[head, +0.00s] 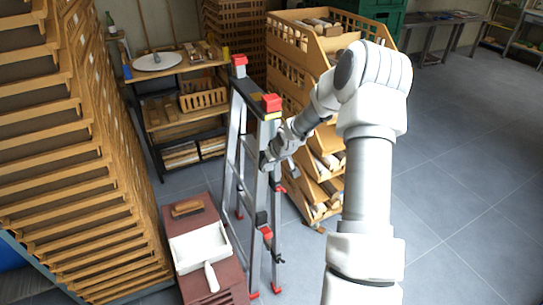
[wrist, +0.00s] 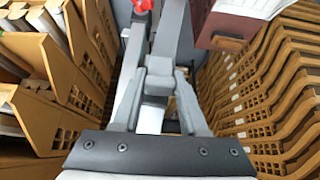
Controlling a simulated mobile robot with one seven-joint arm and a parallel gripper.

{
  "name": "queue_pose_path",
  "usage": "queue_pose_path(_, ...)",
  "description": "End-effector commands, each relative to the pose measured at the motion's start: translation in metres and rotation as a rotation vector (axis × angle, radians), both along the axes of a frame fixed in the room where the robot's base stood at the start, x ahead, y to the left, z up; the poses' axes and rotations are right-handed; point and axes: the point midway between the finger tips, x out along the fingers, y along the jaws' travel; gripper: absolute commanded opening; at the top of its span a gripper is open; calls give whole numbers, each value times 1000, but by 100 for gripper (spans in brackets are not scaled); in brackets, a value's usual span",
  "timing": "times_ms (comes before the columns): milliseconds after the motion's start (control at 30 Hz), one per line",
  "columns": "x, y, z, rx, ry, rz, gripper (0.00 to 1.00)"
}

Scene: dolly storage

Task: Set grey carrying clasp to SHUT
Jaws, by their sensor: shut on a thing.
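A folding metal step ladder (head: 247,165) with red caps stands upright in the middle of the head view. My gripper (head: 268,160) reaches in from the right and is at the ladder's near rail, about mid-height. In the wrist view, my gripper (wrist: 159,95) has its two grey fingers closed about a small grey piece (wrist: 158,82) at the ladder rail (wrist: 170,35); it appears to be the grey carrying clasp. My gripper and arm hide it in the head view. I cannot read its setting.
A maroon box (head: 190,250) bearing a white dustpan (head: 200,247) and a wood-backed brush (head: 187,208) stands left of the ladder. Stacked tan crates (head: 70,160) fill the left. A tan bin rack (head: 290,65) is close behind the ladder. Grey floor (head: 450,190) is clear at right.

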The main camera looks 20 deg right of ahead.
Motion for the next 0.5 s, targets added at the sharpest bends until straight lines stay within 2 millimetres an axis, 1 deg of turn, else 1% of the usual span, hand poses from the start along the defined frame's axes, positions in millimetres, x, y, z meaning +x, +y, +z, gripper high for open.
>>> queue_pose_path(33, 2, 0, 5, 0, 19, 1, 0)
queue_pose_path(300, 4, 0, 2, -3, 90, -1, 0)
queue_pose_path(500, 5, 0, 1, -3, 103, -1, 0)
